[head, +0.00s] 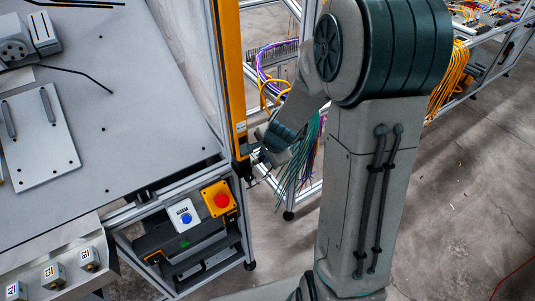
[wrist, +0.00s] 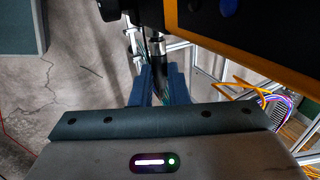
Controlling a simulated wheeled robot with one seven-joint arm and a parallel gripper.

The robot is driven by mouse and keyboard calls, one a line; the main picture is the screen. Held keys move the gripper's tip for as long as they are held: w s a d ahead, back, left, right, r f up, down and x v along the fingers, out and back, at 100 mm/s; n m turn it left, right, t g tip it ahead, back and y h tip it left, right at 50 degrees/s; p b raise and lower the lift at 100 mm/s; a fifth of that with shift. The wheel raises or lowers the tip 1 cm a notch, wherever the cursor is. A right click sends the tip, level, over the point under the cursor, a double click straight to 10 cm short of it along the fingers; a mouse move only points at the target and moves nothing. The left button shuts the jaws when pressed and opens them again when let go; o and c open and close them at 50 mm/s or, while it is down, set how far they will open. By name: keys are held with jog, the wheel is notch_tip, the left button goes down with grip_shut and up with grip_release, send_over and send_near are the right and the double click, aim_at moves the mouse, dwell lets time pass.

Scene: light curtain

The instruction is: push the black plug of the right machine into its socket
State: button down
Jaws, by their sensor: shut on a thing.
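The black plug (wrist: 159,68) is between the two blue fingers of my gripper (wrist: 160,84) in the wrist view. The gripper is shut on it. A silvery metal collar (wrist: 157,46) shows at the plug's far end, close to a dark part (wrist: 149,12) at the top edge. I cannot tell whether that dark part is the socket or whether the plug is seated. In the head view my gripper (head: 258,153) is beside the lower end of the yellow light curtain post (head: 233,90); the plug is too small to make out there.
The yellow post also fills the upper right of the wrist view (wrist: 250,42). Near my gripper are a red stop button (head: 221,200), a blue button box (head: 184,217) and hanging green cables (head: 299,165). A grey machine table (head: 130,130) lies left. Open floor (head: 455,200) is right.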

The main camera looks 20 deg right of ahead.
jog(key=shift+s+a, duration=0.1)
jog(key=shift+a, duration=0.15)
dwell(0.5)
jog(key=c, duration=1.3)
grip_release()
jog(key=shift+s+d+r, duration=0.1)
jog(key=shift+r, duration=0.3)
jog(key=p+v, duration=0.3)
jog(key=v, duration=1)
